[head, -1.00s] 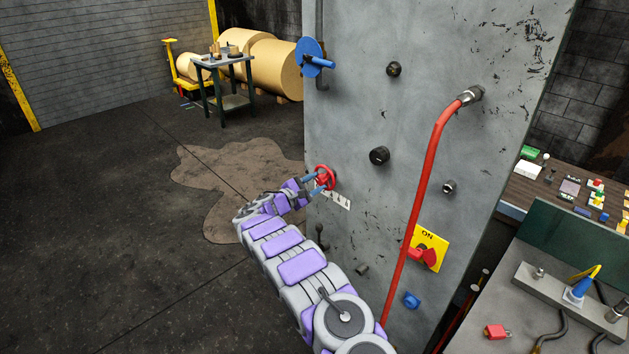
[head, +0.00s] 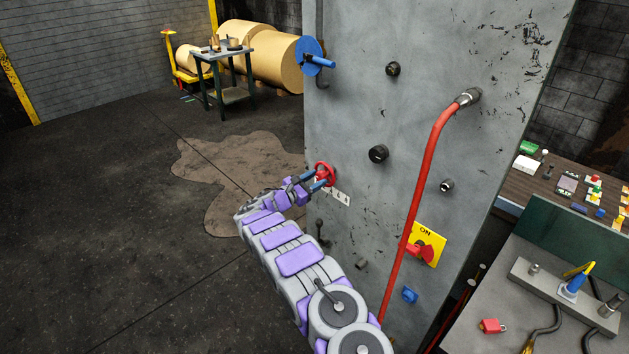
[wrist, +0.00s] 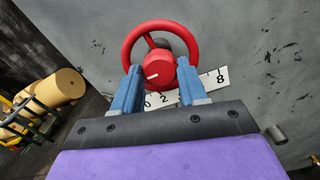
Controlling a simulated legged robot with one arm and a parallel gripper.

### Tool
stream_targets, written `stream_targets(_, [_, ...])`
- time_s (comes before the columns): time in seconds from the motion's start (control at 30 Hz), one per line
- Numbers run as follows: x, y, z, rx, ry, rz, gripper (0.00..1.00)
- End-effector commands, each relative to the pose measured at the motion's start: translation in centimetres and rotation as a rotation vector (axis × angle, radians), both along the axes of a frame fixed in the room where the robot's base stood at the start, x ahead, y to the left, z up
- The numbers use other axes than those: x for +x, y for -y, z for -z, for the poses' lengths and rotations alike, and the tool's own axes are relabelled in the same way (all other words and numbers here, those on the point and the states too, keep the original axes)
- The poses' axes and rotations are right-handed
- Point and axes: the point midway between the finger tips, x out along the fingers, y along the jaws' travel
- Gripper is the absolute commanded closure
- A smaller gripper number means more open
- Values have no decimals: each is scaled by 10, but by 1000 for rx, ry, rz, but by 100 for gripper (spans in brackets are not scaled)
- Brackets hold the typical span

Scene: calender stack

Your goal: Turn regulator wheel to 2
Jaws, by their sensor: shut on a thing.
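The red regulator wheel (head: 324,172) sits on the left part of the grey panel (head: 370,110). In the wrist view the wheel (wrist: 128,47) has a round red hub with a short white mark pointing left and slightly down.
A red pipe (head: 418,190) runs down the panel to the right. A yellow ON plate (head: 432,258) with a red handle, black knobs (head: 378,154) and a blue disc (head: 311,55) are also on the panel. Open floor (head: 120,230) lies to the left.

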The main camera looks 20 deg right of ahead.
Motion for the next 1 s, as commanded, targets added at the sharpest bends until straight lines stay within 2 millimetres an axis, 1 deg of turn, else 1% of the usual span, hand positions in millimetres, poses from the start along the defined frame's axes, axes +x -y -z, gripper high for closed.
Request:
stream_targets(0.03, [1,-2,3,3,-4,-4,88])
stream_targets(0.23, [1,-2,3,3,-3,-5,88])
stream_targets(0.27, [1,-2,3,3,-3,-4,55])
stream_targets(0.5, [-1,-1,0,2,1,-2,32])
stream_targets(0.8, [-2,-3,-1,1,2,-2,32])
stream_targets(0.87, [-4,-8,-1,1,1,-3,32])
stream_targets(0.97, [-9,-20,-1,0,-1,-3,32])
stream_targets(1.0, [-12,-27,-1,-1,-1,-2,32])
